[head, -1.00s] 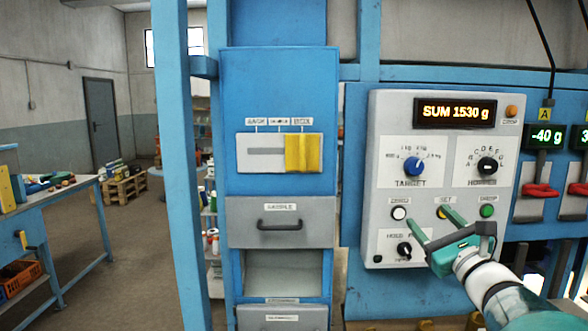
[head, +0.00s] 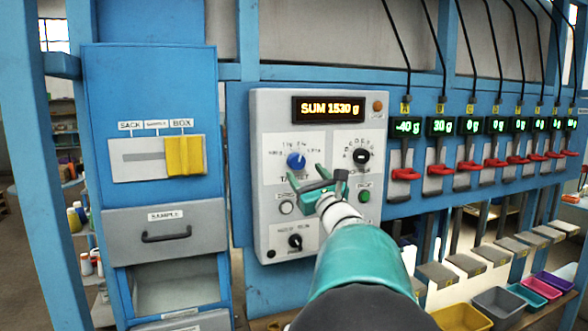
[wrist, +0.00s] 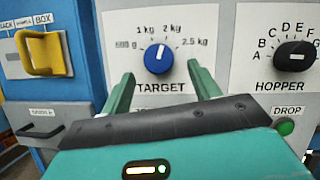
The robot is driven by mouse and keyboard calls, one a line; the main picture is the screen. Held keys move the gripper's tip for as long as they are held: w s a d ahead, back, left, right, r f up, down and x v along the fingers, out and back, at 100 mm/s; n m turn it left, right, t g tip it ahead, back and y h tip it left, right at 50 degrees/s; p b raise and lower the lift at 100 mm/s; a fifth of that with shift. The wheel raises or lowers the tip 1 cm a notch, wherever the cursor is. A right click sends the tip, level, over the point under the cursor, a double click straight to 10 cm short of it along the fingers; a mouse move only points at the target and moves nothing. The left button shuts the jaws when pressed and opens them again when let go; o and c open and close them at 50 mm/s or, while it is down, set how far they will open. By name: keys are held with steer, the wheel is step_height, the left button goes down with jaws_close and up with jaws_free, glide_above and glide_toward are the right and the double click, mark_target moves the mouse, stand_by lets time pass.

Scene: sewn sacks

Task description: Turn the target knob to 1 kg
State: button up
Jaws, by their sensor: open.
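The blue TARGET knob (head: 296,160) is on the grey control panel (head: 262,215), below the display reading SUM 1530 g. In the wrist view the knob (wrist: 158,59) has a dial marked 500 g, 1 kg, 2 kg and 2.5 kg. Its white pointer line leans up and slightly right, roughly toward 2 kg. My gripper (head: 305,174) is open just below and in front of the knob. In the wrist view my gripper's fingers (wrist: 160,80) stand apart on either side, below the knob, with nothing between them. I cannot tell the exact distance to the panel.
The black HOPPER knob (wrist: 294,56) sits right of the TARGET knob. The green DROP button (head: 364,195), a white button (head: 286,207) and the HOLD knob (head: 295,241) are lower. A yellow slider (head: 185,155) is left; red levers (head: 405,174) line the right.

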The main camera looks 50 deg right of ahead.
mark_target(299, 165)
steer(key=shift+x, duration=1.8)
steer(key=shift+c, duration=0.4)
steer(key=c, duration=0.9)
